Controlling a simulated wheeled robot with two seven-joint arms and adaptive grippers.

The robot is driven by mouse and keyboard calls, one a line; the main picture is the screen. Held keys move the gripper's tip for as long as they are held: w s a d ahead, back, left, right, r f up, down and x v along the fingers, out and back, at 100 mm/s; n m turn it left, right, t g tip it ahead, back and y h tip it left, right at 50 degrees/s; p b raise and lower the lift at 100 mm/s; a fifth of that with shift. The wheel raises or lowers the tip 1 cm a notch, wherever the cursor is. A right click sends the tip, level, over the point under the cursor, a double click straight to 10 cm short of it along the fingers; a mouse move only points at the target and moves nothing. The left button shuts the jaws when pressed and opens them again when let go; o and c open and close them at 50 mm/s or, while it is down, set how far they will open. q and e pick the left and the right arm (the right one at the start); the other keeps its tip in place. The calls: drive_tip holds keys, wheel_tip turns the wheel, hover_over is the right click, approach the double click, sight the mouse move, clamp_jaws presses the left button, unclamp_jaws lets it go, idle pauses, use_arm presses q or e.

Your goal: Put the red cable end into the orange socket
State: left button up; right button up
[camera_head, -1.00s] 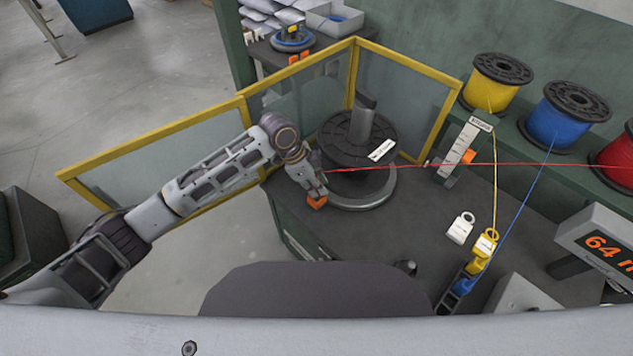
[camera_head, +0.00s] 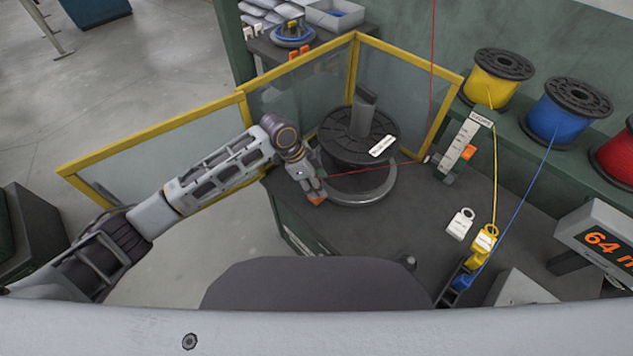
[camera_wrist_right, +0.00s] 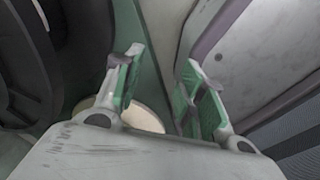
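A thin red cable (camera_head: 362,174) runs from beside my left gripper (camera_head: 316,198), past the black reel (camera_head: 345,148), towards the foot of the white gauge (camera_head: 460,145). A red line also rises from there out of the top of the head view. The red cable end cannot be made out. An orange part shows at my left gripper's tips; I cannot tell whether it is the socket, nor whether the fingers are shut. An orange block (camera_head: 469,152) sits on the gauge. My right gripper (camera_wrist_right: 158,70) has its green-padded fingers apart, with nothing between them.
Yellow-framed clear panels (camera_head: 300,80) stand behind and left of the reel. Yellow (camera_head: 497,78), blue (camera_head: 566,114) and red (camera_head: 618,157) spools stand at the right. A display (camera_head: 600,243) stands front right.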

use_arm(q)
drive_tip(key=shift+r, duration=0.1)
drive_tip(key=v, duration=1.2)
use_arm(e)
drive_tip(key=shift+w, duration=0.25)
use_arm(q)
drive_tip(key=shift+d, duration=0.1)
use_arm(e)
drive_tip(key=shift+w, duration=0.1)
idle(1.0)
